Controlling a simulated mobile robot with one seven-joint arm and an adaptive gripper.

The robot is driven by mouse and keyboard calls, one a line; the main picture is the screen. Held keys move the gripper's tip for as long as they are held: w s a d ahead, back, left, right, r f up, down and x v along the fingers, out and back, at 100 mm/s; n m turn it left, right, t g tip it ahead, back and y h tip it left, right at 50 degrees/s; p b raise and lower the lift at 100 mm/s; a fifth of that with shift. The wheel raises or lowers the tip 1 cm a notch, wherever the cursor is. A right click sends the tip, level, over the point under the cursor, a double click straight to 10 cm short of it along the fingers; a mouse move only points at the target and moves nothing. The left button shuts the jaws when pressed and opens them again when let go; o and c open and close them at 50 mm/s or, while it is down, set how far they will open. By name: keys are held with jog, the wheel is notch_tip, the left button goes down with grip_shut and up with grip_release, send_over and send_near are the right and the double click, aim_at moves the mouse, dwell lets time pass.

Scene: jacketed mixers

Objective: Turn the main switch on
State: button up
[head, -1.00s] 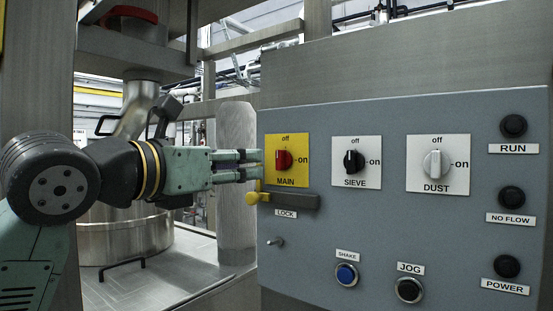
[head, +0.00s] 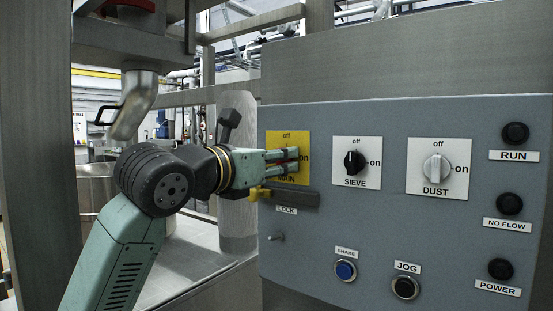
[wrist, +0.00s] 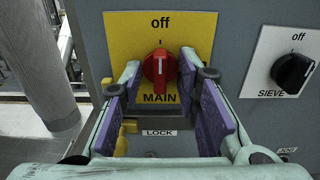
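The main switch is a red knob (wrist: 159,67) on a yellow plate (wrist: 203,27) marked "off" at the top and "MAIN" below. In the wrist view its white line points up towards "off". My gripper (wrist: 161,83) is open, with its two purple-padded fingers on either side of the knob and a gap showing on both sides. In the head view the fingers of my gripper (head: 297,160) lie in front of the yellow plate (head: 273,139) and hide most of the knob. Whether a finger touches the knob cannot be told.
Below the plate is a dark lock bar (head: 290,198) with a yellow end (head: 258,195). To the right are the sieve switch (head: 354,161) and dust switch (head: 437,168). The shake button (head: 345,270) and jog button (head: 405,287) sit lower on the grey panel.

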grip_shut()
jog(key=shift+m, duration=0.3)
dwell(0.3)
jog(key=m+b, duration=0.5)
jog(key=m, duration=1.2)
jog(key=shift+a+r, duration=0.1)
jog(key=shift+m, duration=0.3)
dwell(0.4)
jog(key=shift+o, duration=0.4)
grip_release()
